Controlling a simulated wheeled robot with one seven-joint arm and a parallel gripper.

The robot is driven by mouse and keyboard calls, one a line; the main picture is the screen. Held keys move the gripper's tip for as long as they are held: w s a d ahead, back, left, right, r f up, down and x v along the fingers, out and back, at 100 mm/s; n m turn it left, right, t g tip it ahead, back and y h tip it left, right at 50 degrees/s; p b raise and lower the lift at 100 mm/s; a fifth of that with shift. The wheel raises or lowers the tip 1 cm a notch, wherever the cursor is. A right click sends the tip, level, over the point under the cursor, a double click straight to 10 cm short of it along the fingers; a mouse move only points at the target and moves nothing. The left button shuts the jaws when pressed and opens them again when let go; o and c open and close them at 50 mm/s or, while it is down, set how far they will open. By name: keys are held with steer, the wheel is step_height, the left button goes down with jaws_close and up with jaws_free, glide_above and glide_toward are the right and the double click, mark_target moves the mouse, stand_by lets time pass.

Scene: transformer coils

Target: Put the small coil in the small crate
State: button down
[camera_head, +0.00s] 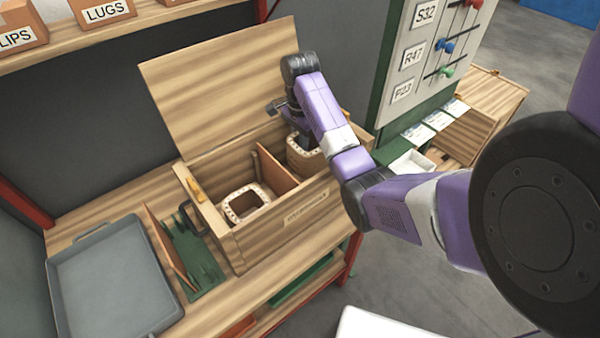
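An open wooden crate (255,240) with a raised lid (220,85) stands on the bench. A brown divider (277,172) splits its inside. A pale squarish coil (233,214) with an open centre sits in the left compartment. A second pale coil (306,160) shows in the right compartment, directly under my gripper (298,138). My gripper points down into that compartment. Its fingertips are hidden by my wrist and the coil, so I cannot tell whether it holds the coil. The label on the crate's front is too small to read, so I cannot tell whether this is the small crate.
A grey tray (112,325) lies at the bench's left, with a green rack (196,262) beside the crate. The raised lid stands behind my wrist. A panel with knobs (428,50) rises at right, near a small white tray (412,163) and a wooden box (492,95).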

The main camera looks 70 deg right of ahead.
step_height(320, 180, down, 9)
steer(key=shift+f+p, duration=0.15)
steer(key=shift+p, duration=0.35)
steer(key=shift+f, duration=0.2)
steer(key=c, duration=1.3)
jaws_free()
step_height(320, 180, up, 11)
steer(key=shift+r, duration=0.1)
steer(key=shift+r+p, duration=0.6)
steer(key=shift+p, duration=0.3)
